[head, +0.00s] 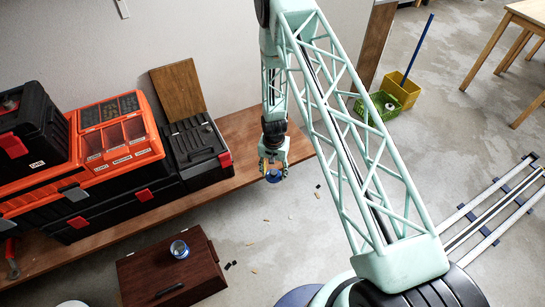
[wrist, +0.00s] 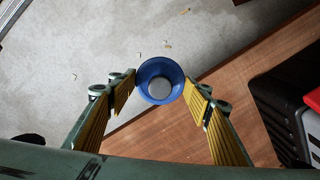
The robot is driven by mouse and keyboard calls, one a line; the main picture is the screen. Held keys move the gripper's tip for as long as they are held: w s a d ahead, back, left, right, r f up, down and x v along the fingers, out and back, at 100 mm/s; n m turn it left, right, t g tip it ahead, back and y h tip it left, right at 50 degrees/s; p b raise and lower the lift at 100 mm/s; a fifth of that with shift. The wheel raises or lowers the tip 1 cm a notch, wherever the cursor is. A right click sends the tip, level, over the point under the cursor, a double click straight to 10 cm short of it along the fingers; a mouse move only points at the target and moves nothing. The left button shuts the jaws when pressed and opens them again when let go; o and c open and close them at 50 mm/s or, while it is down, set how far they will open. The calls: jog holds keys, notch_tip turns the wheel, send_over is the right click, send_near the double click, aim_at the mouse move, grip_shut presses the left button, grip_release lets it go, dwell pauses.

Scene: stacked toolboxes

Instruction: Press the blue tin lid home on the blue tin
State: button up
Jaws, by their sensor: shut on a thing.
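My gripper (head: 273,165) is shut on the blue tin lid (head: 273,178), high over the floor by the bench's right end. In the wrist view, the lid (wrist: 160,69) is a round blue dish with a grey disc in its middle, held between the yellow-padded fingertips (wrist: 161,85). The blue tin (head: 180,250) stands upright on a brown wooden chest, lower left of my gripper in the head view. The tin is lidless, and its pale round top shows. The tin is not in the wrist view.
The brown chest (head: 143,273) has a black handle. Small scraps lie on the floor. Open floor separates lid and chest.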

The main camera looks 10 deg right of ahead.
jog(key=s+d+r+n, duration=0.1)
jog(key=r+n, duration=0.1)
jog(key=r, duration=1.5)
jog(key=s+d+r+n, duration=0.1)
jog(key=d+r+n, duration=0.1)
jog(key=r, duration=1.5)
jog(key=shift+s+d+r+n, duration=0.2)
jog(key=shift+s+d+n, duration=0.1)
jog(key=shift+n, duration=0.5)
jog(key=shift+w+a, duration=0.1)
